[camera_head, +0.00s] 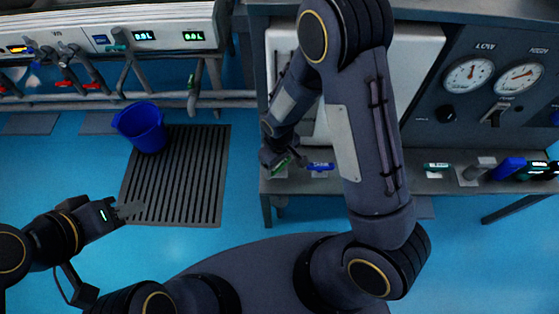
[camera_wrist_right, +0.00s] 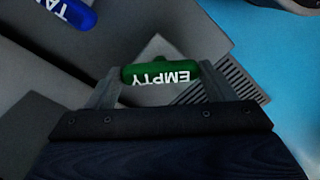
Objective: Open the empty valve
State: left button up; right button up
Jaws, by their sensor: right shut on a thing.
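The empty valve has a green handle with white "EMPTY" lettering (camera_wrist_right: 160,74), upside down in the right wrist view. My right gripper (camera_head: 277,160) has a finger at each end of this handle and is shut on it. In the head view the gripper is at the front edge of the bench, and a bit of the green handle (camera_head: 284,166) shows beside it. My left gripper (camera_head: 131,210) hangs over the floor at lower left, apart from everything; its finger gap is not clear.
A blue handle (camera_wrist_right: 70,11) with partly visible lettering sits close to the green one. More handles line the bench (camera_head: 400,186) to the right, below two gauges (camera_head: 469,75).

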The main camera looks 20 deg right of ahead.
dwell(0.3)
jog(key=o, duration=1)
notch_tip(320, 180, up, 7)
jog(key=p, duration=0.2)
jog(key=shift+p, duration=0.3)
jog(key=shift+r, duration=0.4)
